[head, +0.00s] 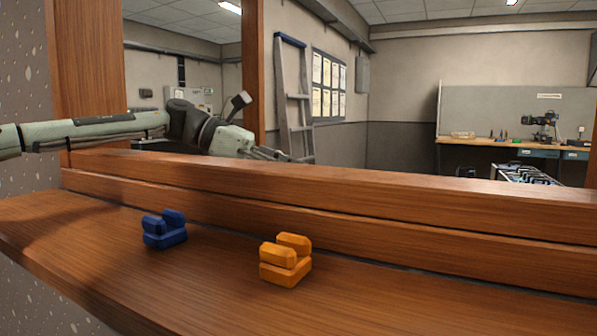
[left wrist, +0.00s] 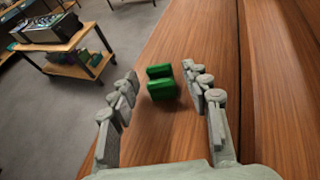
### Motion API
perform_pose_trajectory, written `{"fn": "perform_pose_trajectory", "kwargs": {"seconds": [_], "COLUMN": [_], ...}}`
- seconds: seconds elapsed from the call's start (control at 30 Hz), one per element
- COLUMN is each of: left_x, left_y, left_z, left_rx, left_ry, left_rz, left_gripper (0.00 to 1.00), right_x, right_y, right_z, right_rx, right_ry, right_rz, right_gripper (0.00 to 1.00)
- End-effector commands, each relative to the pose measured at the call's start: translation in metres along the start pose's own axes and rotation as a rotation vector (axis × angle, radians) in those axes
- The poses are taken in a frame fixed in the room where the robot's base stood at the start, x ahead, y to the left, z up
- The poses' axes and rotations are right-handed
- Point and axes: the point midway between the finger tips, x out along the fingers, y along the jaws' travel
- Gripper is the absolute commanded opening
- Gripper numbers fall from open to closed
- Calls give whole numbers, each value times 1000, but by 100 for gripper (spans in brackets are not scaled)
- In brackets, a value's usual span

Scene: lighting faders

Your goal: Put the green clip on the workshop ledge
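The green clip (left wrist: 162,84) rests on or just above a wooden ledge (left wrist: 195,35) in the left wrist view; contact cannot be told. That ledge lies on the workshop side of the opening. My left gripper (left wrist: 160,74) is open, with a finger on each side of the clip and a visible gap at both. In the head view my left arm reaches through the opening, and my left gripper (head: 287,156) is partly hidden behind the sill. The green clip is hidden there. My right gripper is not in view.
The near ledge (head: 120,290) holds a blue clip (head: 164,230) and an orange clip (head: 286,260). A raised wooden sill (head: 400,195) divides the two sides. A wooden post (head: 253,75) stands beside my left arm. Floor drops away left of the far ledge.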

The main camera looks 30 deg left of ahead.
Motion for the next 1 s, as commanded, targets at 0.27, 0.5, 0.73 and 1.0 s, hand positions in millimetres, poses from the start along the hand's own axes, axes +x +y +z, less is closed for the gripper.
{"fn": "perform_pose_trajectory", "kwargs": {"seconds": [0.27,0.5,0.73,1.0], "left_x": [-1,-34,-85,-117], "left_y": [0,1,1,0], "left_z": [2,2,3,2], "left_rx": [0,2,2,0], "left_ry": [0,-6,-4,0], "left_rz": [0,5,3,0], "left_gripper": [48,48,48,48], "right_x": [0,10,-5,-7], "right_y": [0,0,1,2], "right_z": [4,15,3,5], "right_rx": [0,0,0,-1], "right_ry": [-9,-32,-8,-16], "right_rz": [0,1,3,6], "right_gripper": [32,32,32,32]}}
